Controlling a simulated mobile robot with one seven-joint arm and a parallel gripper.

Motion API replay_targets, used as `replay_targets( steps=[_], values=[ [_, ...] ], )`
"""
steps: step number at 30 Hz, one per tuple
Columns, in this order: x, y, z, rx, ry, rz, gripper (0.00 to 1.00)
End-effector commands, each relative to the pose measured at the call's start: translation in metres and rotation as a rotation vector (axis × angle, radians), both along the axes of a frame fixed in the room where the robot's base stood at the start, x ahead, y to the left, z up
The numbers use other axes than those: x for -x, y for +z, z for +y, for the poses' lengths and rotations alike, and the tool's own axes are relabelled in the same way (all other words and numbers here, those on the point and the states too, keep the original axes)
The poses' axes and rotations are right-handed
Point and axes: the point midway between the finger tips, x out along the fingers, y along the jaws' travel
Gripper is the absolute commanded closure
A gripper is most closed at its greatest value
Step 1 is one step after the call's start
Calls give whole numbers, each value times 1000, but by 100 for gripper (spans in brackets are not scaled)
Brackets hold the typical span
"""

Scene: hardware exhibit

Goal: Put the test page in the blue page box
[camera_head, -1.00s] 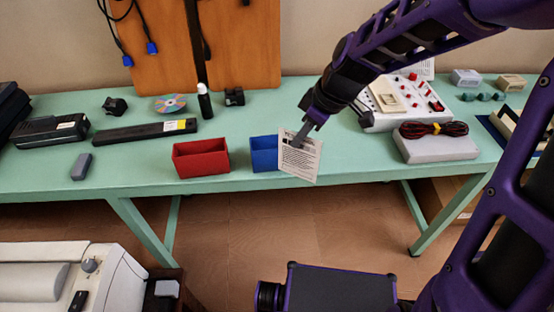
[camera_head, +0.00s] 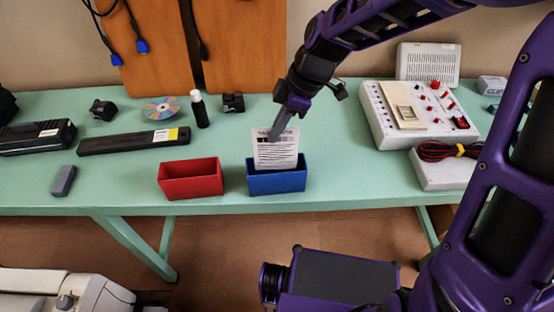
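The test page (camera_head: 275,150) is a small white sheet with dark printed lines. It stands nearly upright at the blue page box (camera_head: 277,183), with its lower edge hidden behind the box's front wall, so it seems to be partly inside. The blue box is open-topped and sits near the front edge of the green table. My gripper (camera_head: 276,134) is at the page's top edge, pointing down from the upper right. Its fingers appear shut on the page, though the fingertips are small in this view.
A red box (camera_head: 191,180) stands just left of the blue one. A white control panel (camera_head: 418,113) stands to the right. The green table (camera_head: 338,180) is clear right of the blue box.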

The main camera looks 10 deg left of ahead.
Motion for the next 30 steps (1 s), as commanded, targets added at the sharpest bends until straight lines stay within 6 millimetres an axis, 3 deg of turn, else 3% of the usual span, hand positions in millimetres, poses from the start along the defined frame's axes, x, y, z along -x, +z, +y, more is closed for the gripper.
replay_targets(
  steps=[3,8,15,27,30],
  values=[
    [1,-21,0,0,1,3,100],
    [0,-33,0,0,0,1,100],
    [1,-64,0,0,0,3,100],
    [0,-72,0,0,-1,-1,100],
    [0,-70,0,0,-1,-1,81]
  ],
)
